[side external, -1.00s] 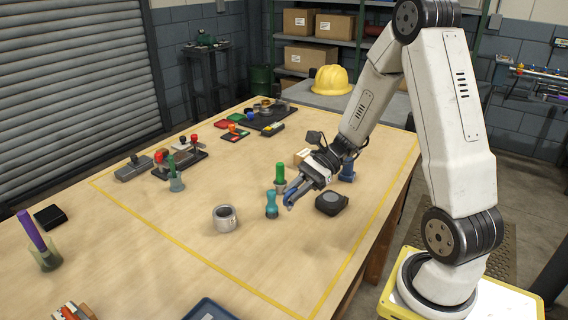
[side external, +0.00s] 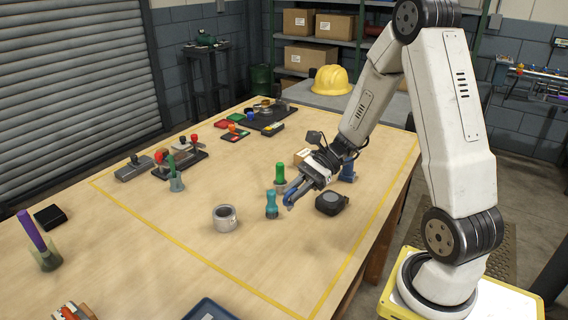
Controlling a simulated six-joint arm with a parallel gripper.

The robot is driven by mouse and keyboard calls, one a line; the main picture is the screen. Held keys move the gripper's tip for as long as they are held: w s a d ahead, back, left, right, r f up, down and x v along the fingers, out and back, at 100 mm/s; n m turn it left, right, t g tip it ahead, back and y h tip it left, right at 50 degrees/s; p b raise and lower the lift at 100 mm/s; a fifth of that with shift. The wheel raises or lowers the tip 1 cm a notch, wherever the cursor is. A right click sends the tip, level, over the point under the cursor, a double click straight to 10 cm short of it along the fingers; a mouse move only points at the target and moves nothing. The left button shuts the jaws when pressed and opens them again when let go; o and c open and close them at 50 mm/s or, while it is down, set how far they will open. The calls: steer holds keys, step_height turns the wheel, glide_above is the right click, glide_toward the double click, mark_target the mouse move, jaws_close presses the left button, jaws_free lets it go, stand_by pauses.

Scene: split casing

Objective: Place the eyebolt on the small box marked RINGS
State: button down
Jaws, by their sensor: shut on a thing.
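I cannot pick out the eyebolt anywhere else on the table. A small cardboard box (side external: 302,155) stands behind my gripper and is partly hidden by it. Its marking is too small to read, so I cannot tell whether it says RINGS.
Close to my gripper stand a teal bottle-shaped piece (side external: 271,206), a green-topped piece (side external: 280,174), a dark tape-measure-like object (side external: 332,202) and a blue piece (side external: 348,172). A metal ring (side external: 225,217) sits to the left.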

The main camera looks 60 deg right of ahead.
steer(key=shift+w+d+r+m+t, duration=0.1)
steer(key=shift+w+d+m+t, duration=0.2)
steer(key=shift+w+d+t, duration=0.15)
steer(key=w+d+r+m+t+h, duration=0.1)
steer(key=d+r+m+t+h, duration=0.3)
steer(key=d+m+h, duration=0.6)
steer(key=w+d+r+m+t+h, duration=0.2)
steer(key=d+r+m+t+h, duration=0.3)
steer(key=d, duration=1)
steer(key=y, duration=0.2)
glide_above(307, 153)
steer(key=shift+m+g, duration=0.25)
steer(key=shift+m, duration=0.15)
steer(key=shift+s+a+f, duration=0.1)
steer(key=shift+s+f, duration=0.05)
steer(key=shift+f, duration=2.5)
steer(key=shift+s+a+f, duration=0.1)
steer(key=shift+f, duration=2.55)
steer(key=shift+d, duration=0.1)
steer(key=shift+w+d+f, duration=0.1)
steer(key=shift+w+f, duration=0.15)
steer(key=shift+f, duration=1.6)
